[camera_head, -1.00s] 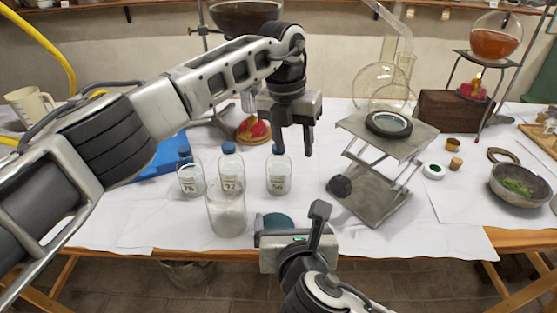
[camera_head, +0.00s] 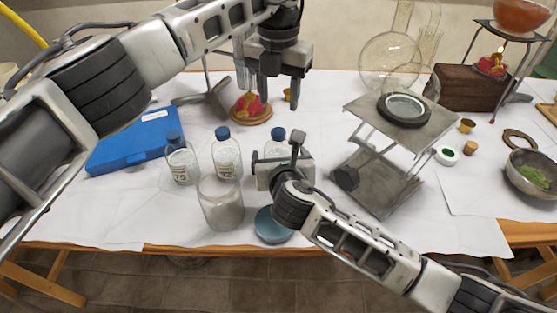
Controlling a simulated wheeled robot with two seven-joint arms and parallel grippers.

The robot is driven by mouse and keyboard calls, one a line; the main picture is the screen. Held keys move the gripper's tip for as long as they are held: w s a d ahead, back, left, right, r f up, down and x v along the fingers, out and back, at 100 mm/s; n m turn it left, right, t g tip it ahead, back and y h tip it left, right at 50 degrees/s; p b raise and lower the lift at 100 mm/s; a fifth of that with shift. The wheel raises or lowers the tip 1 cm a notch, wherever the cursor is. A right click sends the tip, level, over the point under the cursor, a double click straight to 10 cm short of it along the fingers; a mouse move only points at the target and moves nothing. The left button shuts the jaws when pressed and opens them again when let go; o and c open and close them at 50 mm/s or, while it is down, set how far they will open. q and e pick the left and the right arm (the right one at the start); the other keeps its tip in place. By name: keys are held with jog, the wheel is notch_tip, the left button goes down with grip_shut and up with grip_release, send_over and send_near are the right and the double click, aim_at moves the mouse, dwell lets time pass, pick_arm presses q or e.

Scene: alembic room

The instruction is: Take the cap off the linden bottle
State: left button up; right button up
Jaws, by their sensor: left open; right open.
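Three clear bottles with blue caps stand in a row: a left one (camera_head: 181,162), a middle one (camera_head: 227,158) and a right one (camera_head: 275,147). Their labels carry numbers; I cannot read which is linden. My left gripper (camera_head: 278,102) is open and empty, pointing down above and behind the right bottle's cap (camera_head: 278,134). My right gripper (camera_head: 278,154) is open in front of the right bottle and hides its lower part. I cannot tell whether its fingers stand around the glass or short of it.
A glass jar (camera_head: 222,208) stands in front of the middle bottle, close to my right gripper. A lab jack (camera_head: 419,119) stands to the right, a blue case (camera_head: 125,150) to the left.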

jog(key=shift+x, duration=1.8)
